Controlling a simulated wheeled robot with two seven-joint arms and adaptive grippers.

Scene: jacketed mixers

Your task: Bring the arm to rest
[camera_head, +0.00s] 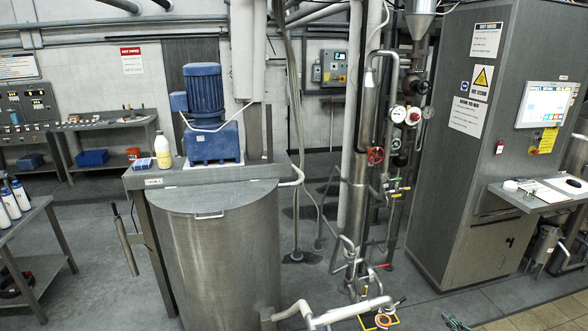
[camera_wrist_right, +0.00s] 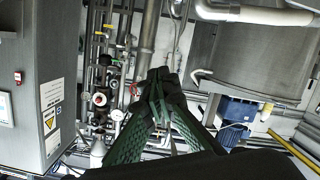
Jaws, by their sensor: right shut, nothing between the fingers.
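My right gripper (camera_head: 455,322) shows only as a small green and dark piece at the bottom edge of the head view, right of centre, over the floor. In the right wrist view, its green fingers (camera_wrist_right: 159,76) come together at their dark tips, shut and empty. The fingers touch nothing that I can see. My left gripper is in neither view.
A steel jacketed vessel (camera_head: 218,255) with a blue motor (camera_head: 205,95) stands left of centre. Vertical pipework with gauges and valves (camera_head: 375,156) is in the middle. A tall control cabinet (camera_head: 470,180) stands right. Floor (camera_head: 410,290) between pipework and cabinet is clear.

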